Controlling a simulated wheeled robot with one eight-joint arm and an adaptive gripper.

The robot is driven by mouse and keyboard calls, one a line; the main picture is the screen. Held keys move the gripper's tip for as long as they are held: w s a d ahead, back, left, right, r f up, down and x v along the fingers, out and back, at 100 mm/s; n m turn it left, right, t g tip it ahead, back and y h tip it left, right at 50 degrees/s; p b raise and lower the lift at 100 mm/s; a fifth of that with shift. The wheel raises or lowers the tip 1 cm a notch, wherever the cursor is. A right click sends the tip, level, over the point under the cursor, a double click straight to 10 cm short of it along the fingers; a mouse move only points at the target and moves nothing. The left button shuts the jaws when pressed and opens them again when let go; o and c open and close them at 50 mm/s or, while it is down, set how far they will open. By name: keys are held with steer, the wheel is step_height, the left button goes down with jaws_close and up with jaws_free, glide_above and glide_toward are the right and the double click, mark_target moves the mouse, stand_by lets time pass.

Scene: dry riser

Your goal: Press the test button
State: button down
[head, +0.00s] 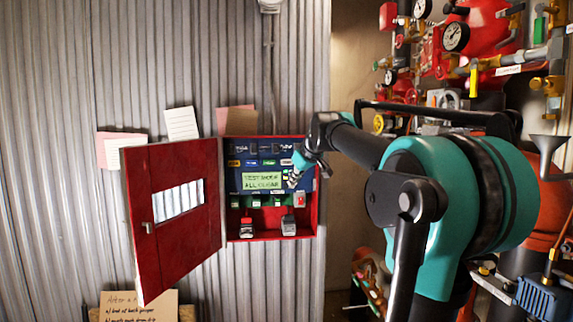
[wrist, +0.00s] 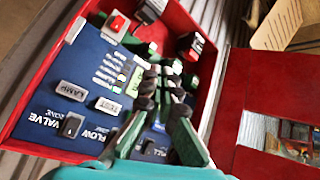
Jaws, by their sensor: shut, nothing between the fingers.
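The red alarm panel box (head: 271,234) is open on the corrugated wall in the head view. Its lit green screen (head: 263,181) appears to read "TEST MODE ALL CLEAR". In the wrist view the pale test button (wrist: 108,107) is marked TEST on the blue panel face (wrist: 62,62), beside a lamp button (wrist: 72,91). Whether the fingertips touch the panel cannot be told.
The red door (head: 172,250) swings open to the left of the box. A red switch (wrist: 118,23) and a valve flow switch (wrist: 71,125) are on the panel. Red pipework (head: 478,40) crowds the right side.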

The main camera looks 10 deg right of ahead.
mark_target(289, 162)
steer(key=shift+n, duration=0.4)
steer(key=r, duration=0.1)
steer(key=w+r, duration=0.1)
steer(key=r, duration=0.2)
steer(key=shift+w+r, duration=0.2)
steer(key=shift+w, duration=0.2)
steer(key=shift+w, duration=4.4)
steer(key=shift+w, duration=0.1)
steer(key=shift+w, duration=0.35)
steer(key=shift+w, duration=0.5)
steer(key=shift+s, duration=0.95)
